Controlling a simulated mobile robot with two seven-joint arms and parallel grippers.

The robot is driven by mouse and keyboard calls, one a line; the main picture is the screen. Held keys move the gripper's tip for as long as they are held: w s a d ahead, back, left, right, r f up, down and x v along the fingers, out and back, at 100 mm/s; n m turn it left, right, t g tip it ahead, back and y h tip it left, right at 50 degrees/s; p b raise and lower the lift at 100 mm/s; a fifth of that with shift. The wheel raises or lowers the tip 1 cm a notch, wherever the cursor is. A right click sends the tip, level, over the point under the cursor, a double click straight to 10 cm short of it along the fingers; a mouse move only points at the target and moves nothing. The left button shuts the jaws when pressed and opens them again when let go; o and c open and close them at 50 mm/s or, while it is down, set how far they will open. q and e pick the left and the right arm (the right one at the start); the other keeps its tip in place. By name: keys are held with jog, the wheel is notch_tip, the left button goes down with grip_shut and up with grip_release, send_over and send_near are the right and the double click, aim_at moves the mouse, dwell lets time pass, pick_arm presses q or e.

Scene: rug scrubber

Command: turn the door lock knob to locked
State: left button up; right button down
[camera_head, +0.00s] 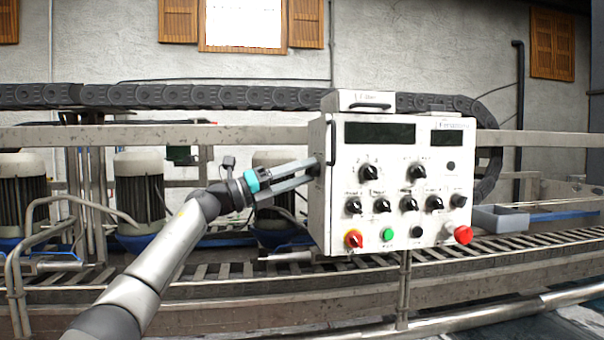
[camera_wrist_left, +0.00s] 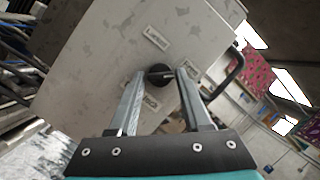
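The door lock knob (camera_wrist_left: 160,73) is a small round black knob with a raised grip bar on the side panel of the light grey control box (camera_head: 327,235). Small labels surround it, too blurred to read surely. My left gripper (camera_head: 312,170) is at the box's left side. In the left wrist view the left gripper (camera_wrist_left: 160,75) has its fingers apart, one on each side of the knob, with gaps visible. I cannot tell how deep the tips reach. In the head view the knob is mostly hidden by the fingertips. My right gripper is not in view.
The box front carries several black knobs, a green button (camera_head: 387,235), a red-orange switch (camera_head: 353,239) and a red button (camera_head: 463,234). Motors (camera_head: 138,190) and conveyor rails lie behind the arm.

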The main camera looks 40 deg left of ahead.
pick_arm(q)
grip_shut()
jog(key=shift+n, duration=0.3)
jog(key=n+y+p, duration=0.1)
jog(key=n+p, duration=0.1)
jog(key=n+y+p, duration=0.1)
jog(key=n+p, duration=0.1)
jog(key=n, duration=0.1)
jog(key=n+y+p, duration=0.1)
jog(key=n+p, duration=0.1)
jog(key=n, duration=0.1)
jog(key=shift+s+d+r+g+p, duration=0.15)
jog(key=shift+r+g+p, duration=0.1)
jog(key=shift+g+p, duration=0.15)
jog(key=shift+r+n+g+y, duration=0.15)
jog(key=shift+n+g, duration=0.4)
jog(key=shift+n, duration=1.1)
jog(key=shift+f+n+g+y, duration=0.1)
jog(key=shift+n+g, duration=0.4)
jog(key=shift+n, duration=1.1)
jog(key=shift+r+n+g+y, duration=0.15)
jog(key=shift+n+g, duration=0.4)
jog(key=shift+n, duration=1.1)
jog(key=shift+f, duration=0.1)
